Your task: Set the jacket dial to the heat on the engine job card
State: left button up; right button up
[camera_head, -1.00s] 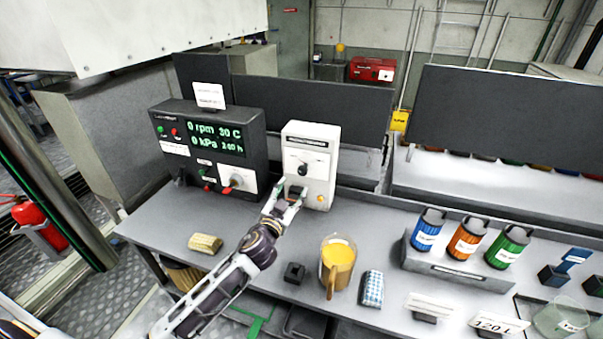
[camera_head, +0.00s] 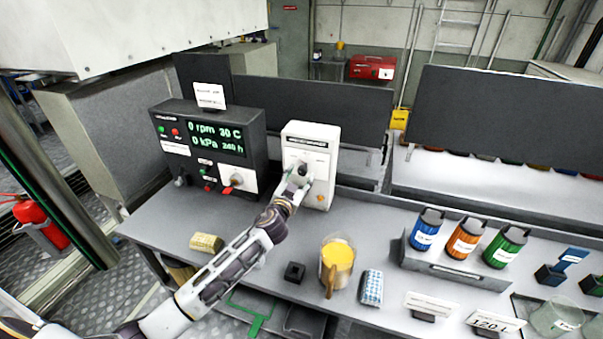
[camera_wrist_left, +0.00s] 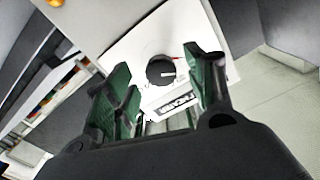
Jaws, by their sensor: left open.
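The white jacket control box (camera_head: 318,150) stands on the bench right of the dark engine panel. Its black round dial (camera_wrist_left: 161,70) has a red mark and sits on a white plate. In the wrist view the dial lies between and beyond the fingertips of my open left gripper (camera_wrist_left: 155,85); no contact is visible. In the head view my left gripper (camera_head: 300,178) is in front of the box and partly covers the dial. A white card (camera_head: 209,95) stands on top of the engine panel; its print is too small to read. My right gripper is not in view.
The engine panel (camera_head: 210,148) shows green readouts and has its own knob. A yellow-filled jug (camera_head: 338,262), a small black block (camera_head: 294,272), a blue checked item (camera_head: 371,288) and a yellow sponge-like block (camera_head: 206,243) lie on the bench. Coloured canisters stand at right.

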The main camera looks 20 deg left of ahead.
aim_at(301, 173)
pick_arm(q)
jog(key=shift+w, duration=1.5)
jog(key=shift+c, duration=0.3)
jog(key=shift+c, duration=1.1)
jog(key=c, duration=0.8)
jog(key=shift+o, duration=0.2)
